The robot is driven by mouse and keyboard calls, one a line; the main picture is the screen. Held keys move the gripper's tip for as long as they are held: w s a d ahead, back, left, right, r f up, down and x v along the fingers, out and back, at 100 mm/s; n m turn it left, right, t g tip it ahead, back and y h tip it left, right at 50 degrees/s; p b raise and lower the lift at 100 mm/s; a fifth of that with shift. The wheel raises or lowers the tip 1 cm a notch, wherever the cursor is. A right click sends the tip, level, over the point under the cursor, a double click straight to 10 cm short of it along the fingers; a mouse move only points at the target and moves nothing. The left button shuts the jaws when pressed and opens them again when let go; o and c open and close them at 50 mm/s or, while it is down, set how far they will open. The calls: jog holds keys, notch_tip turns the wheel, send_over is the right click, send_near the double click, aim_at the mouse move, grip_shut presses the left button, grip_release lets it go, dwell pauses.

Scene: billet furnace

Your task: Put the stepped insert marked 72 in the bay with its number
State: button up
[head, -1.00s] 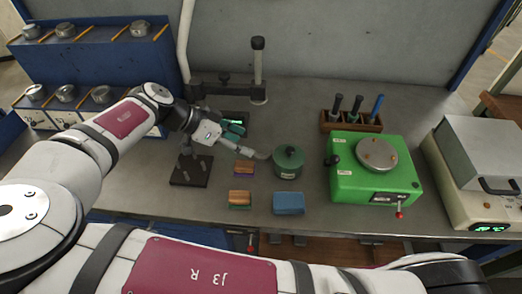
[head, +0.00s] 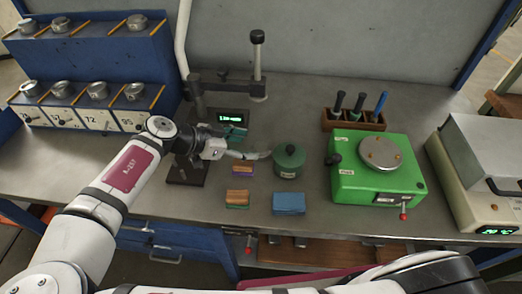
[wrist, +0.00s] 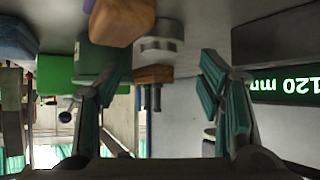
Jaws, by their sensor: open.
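A grey stepped round metal piece (wrist: 160,40) shows between my fingers in the wrist view, beyond the fingertips; I cannot read a number on it. In the head view, a light grey shape (head: 260,154) lies by the green canister, partly hidden by my gripper. My gripper (head: 246,144) is open, its teal fingers apart in the wrist view (wrist: 166,72), nothing between the tips. The blue rack (head: 85,62) stands at left. A white panel reading 72 (head: 97,121) is in its lower row, with a round metal piece above it. The upper row has a gap between pieces.
A green canister (head: 289,162) stands right of my gripper, with wood-topped blocks (head: 237,198) and a blue block (head: 288,202) in front. A gauge stand (head: 257,70) with a lit display is behind. A green machine (head: 376,172) and a tool rack (head: 352,120) are to the right.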

aim_at(260, 147)
jog(key=b+x, duration=0.2)
jog(key=x, duration=0.3)
jog(key=shift+f, duration=0.15)
grip_shut()
